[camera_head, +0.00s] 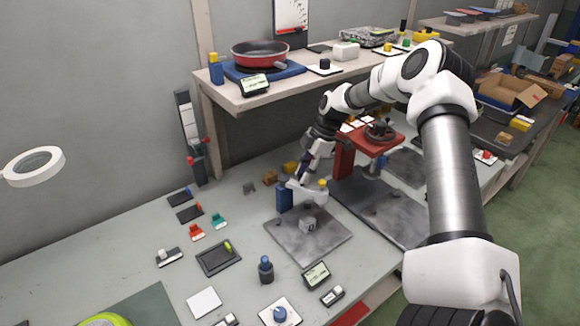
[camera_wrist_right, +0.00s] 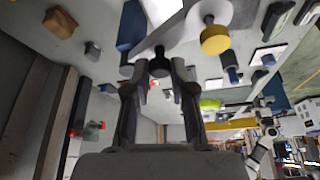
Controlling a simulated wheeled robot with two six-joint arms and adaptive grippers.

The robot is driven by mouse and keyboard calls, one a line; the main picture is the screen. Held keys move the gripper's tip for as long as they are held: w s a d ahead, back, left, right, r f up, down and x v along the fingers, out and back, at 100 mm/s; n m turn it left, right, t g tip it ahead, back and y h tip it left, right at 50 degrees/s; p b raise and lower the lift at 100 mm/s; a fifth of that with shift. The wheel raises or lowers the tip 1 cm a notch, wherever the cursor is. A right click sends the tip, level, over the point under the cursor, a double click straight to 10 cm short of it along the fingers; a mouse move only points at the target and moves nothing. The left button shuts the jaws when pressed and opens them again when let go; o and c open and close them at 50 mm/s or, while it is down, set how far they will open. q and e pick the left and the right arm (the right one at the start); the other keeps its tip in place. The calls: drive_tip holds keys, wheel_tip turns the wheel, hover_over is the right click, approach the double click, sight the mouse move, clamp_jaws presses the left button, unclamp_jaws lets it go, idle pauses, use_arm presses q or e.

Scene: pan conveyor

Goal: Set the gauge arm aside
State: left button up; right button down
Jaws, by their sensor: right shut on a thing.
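The gauge arm (camera_head: 312,193) is a pale horizontal bar with a yellow knob at its right end, carried by a blue post (camera_head: 285,197) above a grey metal plate (camera_head: 285,237). My right gripper (camera_head: 303,180) reaches down to it from behind. In the right wrist view the fingers (camera_wrist_right: 162,75) are closed around a dark round knob (camera_wrist_right: 158,64) by the bar. The yellow knob (camera_wrist_right: 215,40) and the blue post (camera_wrist_right: 131,26) flank the fingers there. A small grey block (camera_head: 309,225) sits on the plate below the arm. My left gripper is not in view.
A red stand (camera_head: 343,158) rises close to the right of the gauge arm. A shelf (camera_head: 290,88) with a red pan (camera_head: 260,53) overhangs the back. A dark tray (camera_head: 218,259), a blue-topped peg (camera_head: 265,268) and several small parts lie at the front left.

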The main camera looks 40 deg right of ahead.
drive_tip(key=shift+s+f, duration=0.1)
drive_tip(key=shift+f, duration=0.05)
drive_tip(key=c, duration=1)
unclamp_jaws()
drive_tip(key=shift+w+d, duration=0.1)
drive_tip(key=shift+w, duration=0.1)
drive_tip(key=v, duration=1.1)
drive_tip(key=shift+d+r, duration=0.3)
drive_tip(key=shift+r, duration=0.05)
